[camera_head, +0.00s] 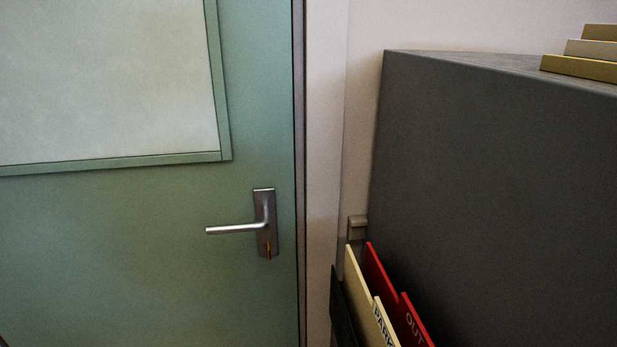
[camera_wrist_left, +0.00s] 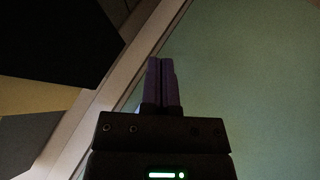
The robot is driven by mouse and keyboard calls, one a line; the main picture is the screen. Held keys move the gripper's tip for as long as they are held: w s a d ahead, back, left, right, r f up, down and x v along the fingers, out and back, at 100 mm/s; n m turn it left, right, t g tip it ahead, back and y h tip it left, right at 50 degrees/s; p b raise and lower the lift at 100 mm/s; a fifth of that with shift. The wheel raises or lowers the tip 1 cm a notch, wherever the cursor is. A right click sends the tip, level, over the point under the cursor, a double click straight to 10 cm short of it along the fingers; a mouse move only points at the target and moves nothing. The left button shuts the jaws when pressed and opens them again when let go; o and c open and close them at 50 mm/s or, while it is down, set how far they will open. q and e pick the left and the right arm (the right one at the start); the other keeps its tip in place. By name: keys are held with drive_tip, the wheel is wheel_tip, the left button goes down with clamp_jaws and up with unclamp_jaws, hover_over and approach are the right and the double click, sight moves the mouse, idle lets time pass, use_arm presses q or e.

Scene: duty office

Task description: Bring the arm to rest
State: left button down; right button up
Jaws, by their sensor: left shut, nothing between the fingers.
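My left gripper (camera_wrist_left: 161,84) shows in the left wrist view, its two dark purple fingers together and nothing between them. It is apart from the head view, where neither arm shows. Behind the fingers in the wrist view are the green door surface (camera_wrist_left: 250,80) and a pale frame strip (camera_wrist_left: 125,85) running diagonally. In the head view the green door (camera_head: 120,250) stands shut against its frame, with a silver lever handle (camera_head: 236,229) lying level. My right gripper is in neither view.
A dark grey cabinet (camera_head: 490,190) fills the right side of the head view. Yellowish stacked items (camera_head: 580,68) lie on its top. Cream (camera_head: 357,285) and red (camera_head: 385,280) sign boards stand in front of its left side. The space before the door looks clear.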

use_arm(q)
drive_tip(key=s+a+m+g+y, duration=0.2)
drive_tip(key=s+a+g, duration=0.15)
drive_tip(key=s, duration=0.45)
drive_tip(key=s+a+m+g+y, duration=0.2)
drive_tip(key=s+a+y, duration=0.15)
drive_tip(key=s, duration=0.35)
wheel_tip(320, 180, down, 16)
drive_tip(key=s, duration=0.2)
drive_tip(key=s+a+f+g, duration=0.2)
drive_tip(key=s+a+f, duration=0.2)
drive_tip(key=s+f, duration=0.7)
drive_tip(key=s, duration=0.3)
drive_tip(key=shift+s+a+f+m, duration=0.2)
drive_tip(key=shift+s+f+m, duration=0.1)
drive_tip(key=shift+f, duration=0.05)
drive_tip(key=c, duration=1.3)
unclamp_jaws()
drive_tip(key=shift+h, duration=0.25)
drive_tip(key=shift+c, duration=0.2)
